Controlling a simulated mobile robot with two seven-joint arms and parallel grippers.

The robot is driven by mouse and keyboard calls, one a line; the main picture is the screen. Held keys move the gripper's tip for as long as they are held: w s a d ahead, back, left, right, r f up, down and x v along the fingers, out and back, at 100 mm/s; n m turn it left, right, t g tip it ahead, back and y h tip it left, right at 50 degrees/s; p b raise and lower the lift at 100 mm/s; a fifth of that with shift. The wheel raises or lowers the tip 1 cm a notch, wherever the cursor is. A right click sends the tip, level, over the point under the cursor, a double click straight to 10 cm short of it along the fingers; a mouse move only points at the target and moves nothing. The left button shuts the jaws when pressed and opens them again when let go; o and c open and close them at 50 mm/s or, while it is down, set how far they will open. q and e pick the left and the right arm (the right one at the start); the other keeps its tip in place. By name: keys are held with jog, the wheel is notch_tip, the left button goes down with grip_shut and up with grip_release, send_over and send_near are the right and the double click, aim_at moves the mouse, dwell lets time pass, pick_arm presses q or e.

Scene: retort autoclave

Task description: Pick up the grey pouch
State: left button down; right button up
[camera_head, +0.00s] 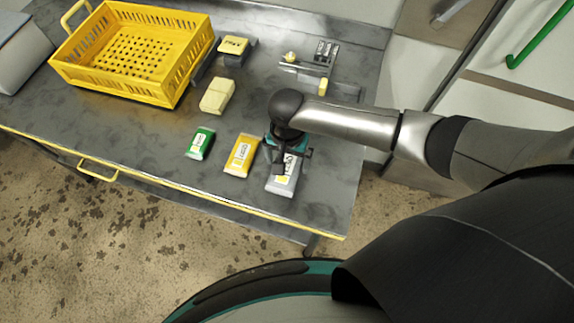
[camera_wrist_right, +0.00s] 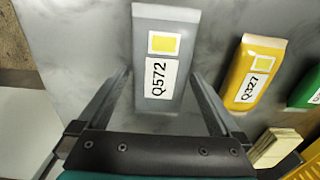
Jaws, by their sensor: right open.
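The grey pouch (camera_head: 281,186) lies flat on the metal table near its right front corner. In the right wrist view the grey pouch (camera_wrist_right: 166,20) has a yellow square and the label Q572. My right gripper (camera_head: 288,163) is over it, partly hiding it in the head view. In the right wrist view the gripper (camera_wrist_right: 160,88) is open, with one finger on each side of the pouch and gaps visible at both sides. I cannot tell how far the fingertips are above the table. My left gripper is not in view.
An orange pouch (camera_head: 241,156) labelled Q327 lies close beside the grey one, with a green pouch (camera_head: 200,143) further left. A cream block (camera_head: 217,96), a yellow-topped item (camera_head: 234,47) and a yellow crate (camera_head: 133,98) stand behind. The metal table (camera_head: 140,134) is bare at front left.

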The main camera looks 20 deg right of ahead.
jog(key=shift+r, duration=0.1)
jog(key=c, duration=1.2)
jog(key=shift+c, duration=0.2)
